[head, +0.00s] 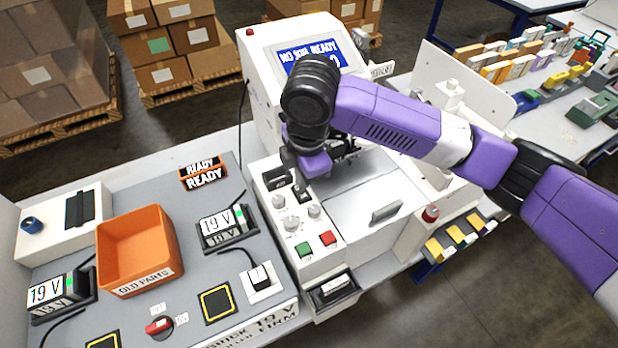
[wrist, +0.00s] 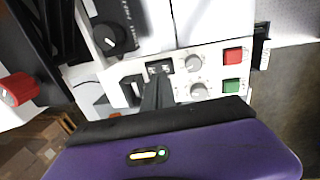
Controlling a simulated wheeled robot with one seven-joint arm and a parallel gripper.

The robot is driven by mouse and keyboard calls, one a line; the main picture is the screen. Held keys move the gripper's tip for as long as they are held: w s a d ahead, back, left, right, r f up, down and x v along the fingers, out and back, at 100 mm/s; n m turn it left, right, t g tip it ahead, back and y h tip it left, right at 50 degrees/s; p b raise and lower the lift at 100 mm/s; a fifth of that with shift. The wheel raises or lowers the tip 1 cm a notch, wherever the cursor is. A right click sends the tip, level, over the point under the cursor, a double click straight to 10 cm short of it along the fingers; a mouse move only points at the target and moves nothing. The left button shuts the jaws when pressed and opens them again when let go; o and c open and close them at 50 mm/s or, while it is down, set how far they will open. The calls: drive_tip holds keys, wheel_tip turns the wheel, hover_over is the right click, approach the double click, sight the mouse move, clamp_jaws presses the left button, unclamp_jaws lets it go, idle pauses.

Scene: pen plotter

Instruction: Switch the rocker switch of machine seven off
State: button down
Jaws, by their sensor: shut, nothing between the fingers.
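The white machine (head: 262,95) has a lit blue display (head: 308,55) reading "NO JOB READY"; I cannot read a machine number. Its control panel (head: 283,213) carries a small dark rocker switch (head: 303,194), which also shows in the wrist view (wrist: 160,68). My gripper (wrist: 157,83) is shut and empty, its dark fingertips just beside the rocker and partly over it. Whether they touch it is not clear. In the head view my purple wrist hangs above the panel's upper end. The rocker's position is too small to tell.
Beside the rocker are grey knobs (wrist: 198,90), a green button (wrist: 231,86) and a red button (wrist: 233,56). A black knob (wrist: 113,38) stands near my fingers.

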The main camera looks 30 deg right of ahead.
wheel_tip(320, 180, up, 11)
drive_tip(key=s+b, duration=0.1)
drive_tip(key=b, duration=0.1)
drive_tip(key=shift+s, duration=0.4)
drive_tip(key=shift+f, duration=0.1)
